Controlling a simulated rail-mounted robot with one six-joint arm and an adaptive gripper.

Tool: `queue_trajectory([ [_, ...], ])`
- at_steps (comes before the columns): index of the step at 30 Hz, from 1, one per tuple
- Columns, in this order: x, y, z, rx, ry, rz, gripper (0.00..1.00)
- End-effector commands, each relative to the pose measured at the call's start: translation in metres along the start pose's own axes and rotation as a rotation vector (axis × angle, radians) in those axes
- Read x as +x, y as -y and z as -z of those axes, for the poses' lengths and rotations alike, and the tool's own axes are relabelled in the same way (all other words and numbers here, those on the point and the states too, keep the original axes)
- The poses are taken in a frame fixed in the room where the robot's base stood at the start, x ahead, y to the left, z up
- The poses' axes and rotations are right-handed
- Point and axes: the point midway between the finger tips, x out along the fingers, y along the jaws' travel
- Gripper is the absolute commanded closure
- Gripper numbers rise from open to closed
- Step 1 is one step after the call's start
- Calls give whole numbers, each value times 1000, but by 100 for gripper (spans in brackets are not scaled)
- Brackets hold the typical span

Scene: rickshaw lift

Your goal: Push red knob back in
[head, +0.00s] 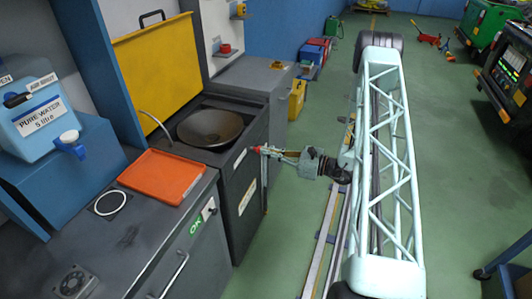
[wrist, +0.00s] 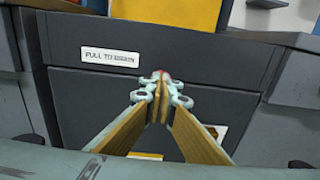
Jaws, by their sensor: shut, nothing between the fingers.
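A small red knob (head: 256,149) shows in the head view on the front of the dark grey sink cabinet (head: 233,190), near its upper edge. My gripper (head: 266,151) points left at the cabinet front, with its tips right at the knob. In the wrist view my gripper (wrist: 160,80) is shut, its tan finger pads together with nothing between them. A sliver of the red knob (wrist: 161,73) shows just past the fingertips, which hide most of it. I cannot tell whether the tips touch it. A white "PULL TO" label (wrist: 110,55) is to its left.
The cabinet top holds a round dark basin (head: 210,127). An orange tray (head: 163,176) lies on the nearer counter, with a blue water container (head: 35,115) further left. Another red item (head: 225,49) is on the back wall. Green floor is open right of my rail.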

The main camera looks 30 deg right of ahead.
Motion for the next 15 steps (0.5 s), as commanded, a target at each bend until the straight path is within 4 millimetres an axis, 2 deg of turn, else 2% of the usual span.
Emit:
queue_trajectory([
  [8, -16, -2, 0, 1, 0, -4, 100],
  [15, -40, -4, -1, 0, 0, -9, 100],
])
